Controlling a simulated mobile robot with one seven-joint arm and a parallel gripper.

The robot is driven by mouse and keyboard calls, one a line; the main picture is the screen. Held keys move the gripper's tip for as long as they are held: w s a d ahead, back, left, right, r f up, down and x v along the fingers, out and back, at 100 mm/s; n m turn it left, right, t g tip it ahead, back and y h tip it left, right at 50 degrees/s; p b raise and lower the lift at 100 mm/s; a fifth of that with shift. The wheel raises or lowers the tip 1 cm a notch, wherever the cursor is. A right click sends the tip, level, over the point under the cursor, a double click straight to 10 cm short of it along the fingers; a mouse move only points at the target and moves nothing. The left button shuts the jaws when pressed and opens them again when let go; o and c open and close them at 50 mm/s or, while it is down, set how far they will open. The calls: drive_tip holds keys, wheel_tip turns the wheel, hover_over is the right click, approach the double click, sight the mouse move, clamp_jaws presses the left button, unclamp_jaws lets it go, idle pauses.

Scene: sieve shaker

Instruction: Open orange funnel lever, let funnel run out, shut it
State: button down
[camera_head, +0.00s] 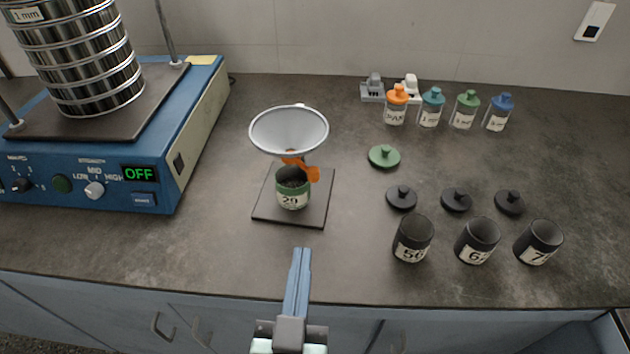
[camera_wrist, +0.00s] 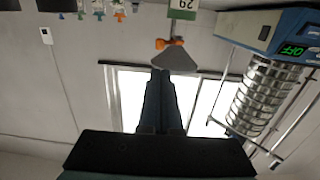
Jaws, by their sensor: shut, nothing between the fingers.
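The funnel (camera_head: 289,130) is a pale metal cone with its wide mouth up, standing over a dark square base plate (camera_head: 264,209). Its orange lever (camera_head: 312,173) sits at the spout and points down to the right. A green-banded jar labelled 29 (camera_head: 292,190) stands on the plate under the spout, with dark contents. My gripper (camera_head: 301,253) is shut and empty, in front of the plate near the counter's front edge, apart from funnel and lever. In the wrist view, which is upside down, the funnel (camera_wrist: 174,60) and orange lever (camera_wrist: 168,42) show beyond the shut fingers (camera_wrist: 160,75).
The blue sieve shaker (camera_head: 140,199) with its sieve stack stands left, its display reading OFF. Several black jars (camera_head: 413,238), black lids (camera_head: 401,197) and a green lid (camera_head: 384,156) lie right. Bottles with coloured caps (camera_head: 396,105) stand at the back. Counter around the plate's front is clear.

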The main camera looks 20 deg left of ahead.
sight(313, 177)
drive_tip(key=x, duration=1.4)
drive_tip(key=shift+d, duration=0.1)
